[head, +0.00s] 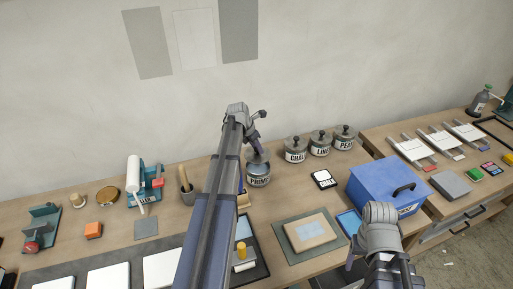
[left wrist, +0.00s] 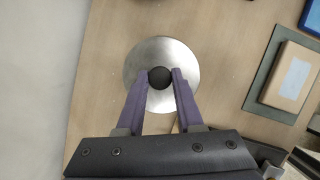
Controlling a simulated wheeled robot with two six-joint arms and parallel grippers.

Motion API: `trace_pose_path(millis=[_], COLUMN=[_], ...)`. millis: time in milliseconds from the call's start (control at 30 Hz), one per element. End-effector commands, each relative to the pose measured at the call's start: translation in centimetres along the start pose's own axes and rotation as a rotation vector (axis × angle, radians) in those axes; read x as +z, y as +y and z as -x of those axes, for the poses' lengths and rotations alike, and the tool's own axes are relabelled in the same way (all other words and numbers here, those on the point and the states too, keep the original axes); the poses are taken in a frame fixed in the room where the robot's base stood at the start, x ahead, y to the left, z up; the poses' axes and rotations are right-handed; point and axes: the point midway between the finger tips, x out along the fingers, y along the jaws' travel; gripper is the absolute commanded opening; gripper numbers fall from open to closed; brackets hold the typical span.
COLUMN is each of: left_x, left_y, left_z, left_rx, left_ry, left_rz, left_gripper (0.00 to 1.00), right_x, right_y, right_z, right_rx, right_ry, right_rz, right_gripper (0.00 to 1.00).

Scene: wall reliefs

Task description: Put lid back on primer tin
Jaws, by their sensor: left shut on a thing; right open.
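The primer tin (head: 258,181), a grey tin with a white label, stands on the bench near the wall. My left gripper (head: 256,150) is above it and shut on the dark knob of the round metal lid (left wrist: 160,52). In the left wrist view the knob is between the two purple fingertips (left wrist: 160,76). The lid lies over the tin's top and hides it. I cannot tell whether the lid touches the rim. My right gripper (head: 353,258) is open, in front of the blue box, and partly hidden by its own wrist.
Tins labelled chalk (head: 295,151), linc (head: 320,145) and pearl (head: 344,139) stand to the right. A pestle pot (head: 186,188) is to the left. A blue box (head: 385,183) and a board with a tan block (head: 304,234) are nearer the front.

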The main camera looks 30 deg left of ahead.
Motion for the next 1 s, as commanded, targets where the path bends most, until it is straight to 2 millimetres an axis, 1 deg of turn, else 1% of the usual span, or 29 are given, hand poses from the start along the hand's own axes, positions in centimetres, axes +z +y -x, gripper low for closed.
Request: trace_pose_path(millis=[33, 400, 500, 667, 1000], left_x=[-0.3, -1.6, -1.9, -2.0, -2.0], left_y=[0.0, 0.0, 0.0, 0.0, 0.0], left_z=[-0.8, -4.0, -4.5, -4.8, -4.8], left_rx=[0.0, 0.0, 0.0, 0.0, 0.0], left_ry=[0.0, 0.0, 0.0, 0.0, 0.0], left_rz=[0.0, 0.0, 0.0, 0.0, 0.0], left_gripper=[0.0, 0.0, 0.0, 0.0, 0.0], right_x=[-0.1, -0.2, -0.3, -0.3, -0.3], right_y=[-0.1, -0.4, -0.5, -0.5, -0.5], right_z=[-0.8, -4.2, -4.9, -5.2, -5.1], right_rx=[0.0, 0.0, 0.0, 0.0, 0.0], right_ry=[0.0, 0.0, 0.0, 0.0, 0.0], right_rz=[0.001, 0.0, 0.0, -0.001, -0.001], right_gripper=[0.65, 0.65, 0.65, 0.65, 0.65])
